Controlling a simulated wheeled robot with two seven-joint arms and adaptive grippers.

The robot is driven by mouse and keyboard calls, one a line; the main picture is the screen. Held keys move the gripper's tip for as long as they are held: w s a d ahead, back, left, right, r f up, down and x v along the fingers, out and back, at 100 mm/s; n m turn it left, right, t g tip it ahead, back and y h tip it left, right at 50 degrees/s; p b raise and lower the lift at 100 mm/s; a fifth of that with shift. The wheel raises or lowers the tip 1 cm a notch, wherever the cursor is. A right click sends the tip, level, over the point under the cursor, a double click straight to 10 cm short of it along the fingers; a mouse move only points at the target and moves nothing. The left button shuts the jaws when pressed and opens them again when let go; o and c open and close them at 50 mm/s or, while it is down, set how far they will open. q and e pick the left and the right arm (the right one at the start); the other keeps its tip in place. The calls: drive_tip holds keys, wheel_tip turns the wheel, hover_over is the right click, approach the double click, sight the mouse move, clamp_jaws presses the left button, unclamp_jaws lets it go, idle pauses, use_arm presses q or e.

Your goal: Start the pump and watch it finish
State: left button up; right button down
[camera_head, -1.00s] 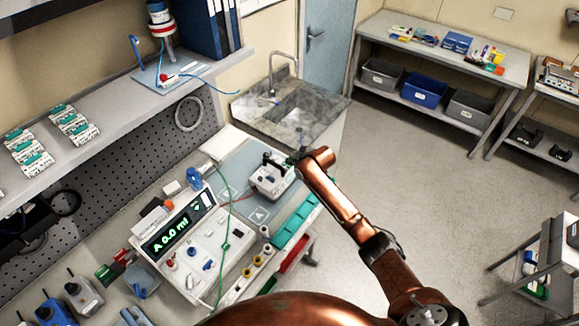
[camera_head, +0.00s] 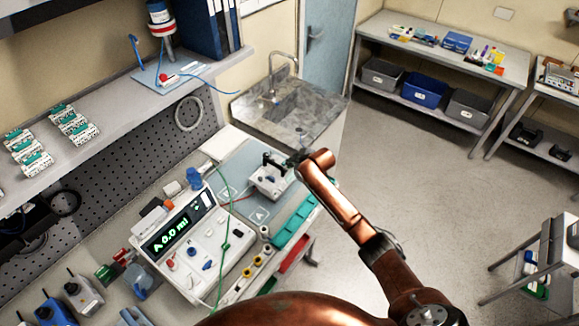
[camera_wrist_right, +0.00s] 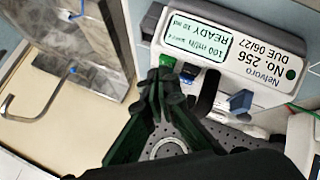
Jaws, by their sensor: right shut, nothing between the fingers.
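The pump (camera_head: 264,187) is a small pale box on the grey mat of the bench. In the right wrist view, the pump (camera_wrist_right: 262,60) appears upside down, labelled "No. 256 DUE 06/27". Its screen (camera_wrist_right: 198,42) reads 100 ml/h, READY, 10 ml. My right gripper (camera_head: 270,161) is shut and empty over the pump. In the wrist view its fingertips (camera_wrist_right: 163,78) are close to the green button; contact cannot be told. My left gripper is not in view.
A sink (camera_head: 290,105) lies behind the bench.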

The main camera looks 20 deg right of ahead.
drive_tip(key=shift+f, duration=0.45)
idle(0.5)
drive_tip(key=shift+r, duration=0.15)
drive_tip(key=shift+r+p, duration=0.75)
drive_tip(key=shift+r, duration=0.05)
wheel_tip(320, 180, up, 5)
drive_tip(key=p, duration=0.4)
drive_tip(key=shift+r+p, duration=0.1)
drive_tip(key=shift+p, duration=0.3)
